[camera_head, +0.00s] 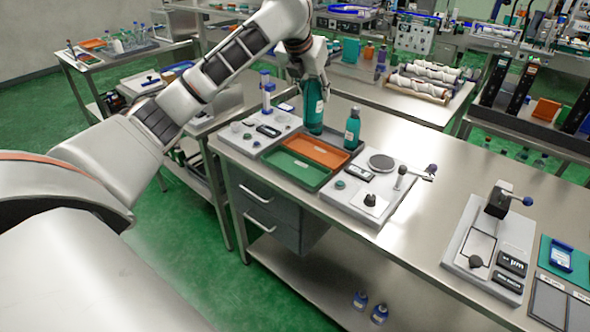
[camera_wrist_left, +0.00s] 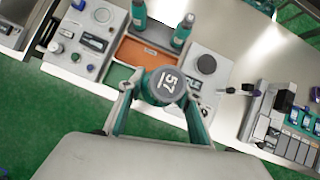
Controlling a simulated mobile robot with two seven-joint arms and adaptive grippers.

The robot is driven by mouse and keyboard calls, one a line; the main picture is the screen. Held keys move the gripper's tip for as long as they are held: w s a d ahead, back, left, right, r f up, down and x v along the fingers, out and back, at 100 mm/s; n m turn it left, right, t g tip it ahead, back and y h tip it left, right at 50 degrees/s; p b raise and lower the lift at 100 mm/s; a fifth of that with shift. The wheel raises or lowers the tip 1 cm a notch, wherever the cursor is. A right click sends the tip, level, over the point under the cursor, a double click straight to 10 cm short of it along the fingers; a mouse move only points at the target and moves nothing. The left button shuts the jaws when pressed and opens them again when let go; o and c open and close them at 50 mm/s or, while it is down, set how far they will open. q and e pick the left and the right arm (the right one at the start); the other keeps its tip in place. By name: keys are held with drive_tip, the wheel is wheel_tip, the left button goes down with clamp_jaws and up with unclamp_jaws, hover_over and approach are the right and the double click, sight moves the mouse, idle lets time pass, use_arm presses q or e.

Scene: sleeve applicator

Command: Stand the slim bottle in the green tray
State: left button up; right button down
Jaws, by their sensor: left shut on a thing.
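My left gripper (camera_head: 312,92) is shut on a teal bottle (camera_head: 313,115) and holds it upright near the back of the trays. A second teal bottle (camera_head: 353,128) stands behind the trays. The left wrist view shows this and another bottle (camera_wrist_left: 138,14). My right gripper is out of view.
The orange tray (camera_head: 320,152) adjoins the green tray on its far side. A device panel (camera_head: 265,130) stands to the left of the trays and a panel with a round plate (camera_head: 382,162) to the right. A clear stretch of bench (camera_head: 440,185) lies farther right.

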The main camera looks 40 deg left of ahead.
use_arm(q)
drive_tip(key=shift+a, duration=0.2)
wheel_tip(320, 180, down, 20)
drive_tip(key=shift+r, duration=0.2)
drive_tip(key=o, duration=1.4)
drive_tip(key=shift+c, duration=0.2)
drive_tip(key=a+v, duration=0.1)
drive_tip(key=v, duration=1.1)
drive_tip(key=shift+d, duration=0.3)
